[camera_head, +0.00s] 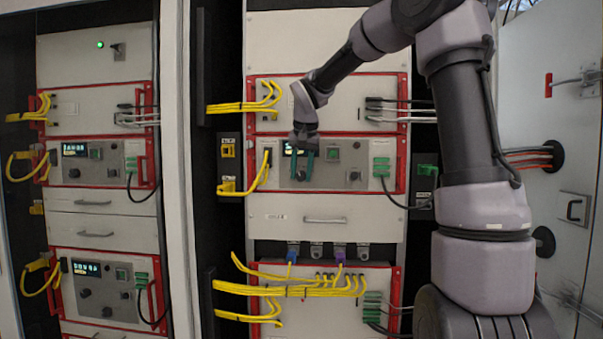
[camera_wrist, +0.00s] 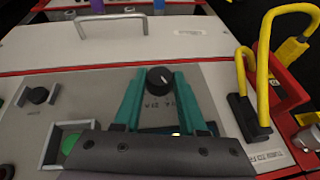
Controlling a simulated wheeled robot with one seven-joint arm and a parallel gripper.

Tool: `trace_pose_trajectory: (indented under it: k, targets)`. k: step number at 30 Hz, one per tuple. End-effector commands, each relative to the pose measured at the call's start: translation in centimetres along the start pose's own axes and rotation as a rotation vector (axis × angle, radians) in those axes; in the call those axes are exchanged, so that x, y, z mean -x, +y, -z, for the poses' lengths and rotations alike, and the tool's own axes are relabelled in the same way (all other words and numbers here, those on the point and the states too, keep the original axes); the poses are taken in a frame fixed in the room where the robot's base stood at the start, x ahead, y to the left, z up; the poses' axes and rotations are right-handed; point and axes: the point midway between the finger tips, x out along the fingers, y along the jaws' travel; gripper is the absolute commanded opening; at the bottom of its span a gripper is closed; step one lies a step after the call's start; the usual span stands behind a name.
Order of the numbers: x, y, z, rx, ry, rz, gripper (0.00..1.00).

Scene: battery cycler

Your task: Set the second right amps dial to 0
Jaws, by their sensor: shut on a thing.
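A round black dial (camera_wrist: 159,77) on the red-framed grey cycler panel (camera_head: 267,179) sits between the teal fingers of my gripper (camera_wrist: 158,86). My gripper is shut on this dial, one finger on each side of it. In the head view, my gripper (camera_head: 302,170) reaches down to the lower middle of the panel in the right rack, and its fingers largely hide the dial. The dial's small printed markings show partly in the wrist view, but its setting is not readable. The panel's display (camera_head: 289,150) is partly covered by my gripper.
A second black knob (camera_head: 353,176) and a green button (camera_head: 333,155) are on the same panel. Yellow cables (camera_wrist: 262,70) plug in at one side, green connectors (camera_head: 381,166) at the other. A drawer with a handle (camera_head: 325,219) is below. The left rack (camera_head: 95,125) has similar panels.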

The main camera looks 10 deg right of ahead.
Motion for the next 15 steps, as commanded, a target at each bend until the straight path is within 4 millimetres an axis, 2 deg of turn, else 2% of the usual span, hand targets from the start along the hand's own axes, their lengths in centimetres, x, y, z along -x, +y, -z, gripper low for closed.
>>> trace_pose_trajectory:
  k: [15]
  targets:
    - [-0.14, -0.96, -0.15, 0.158, 0.021, -0.358, 0.00]
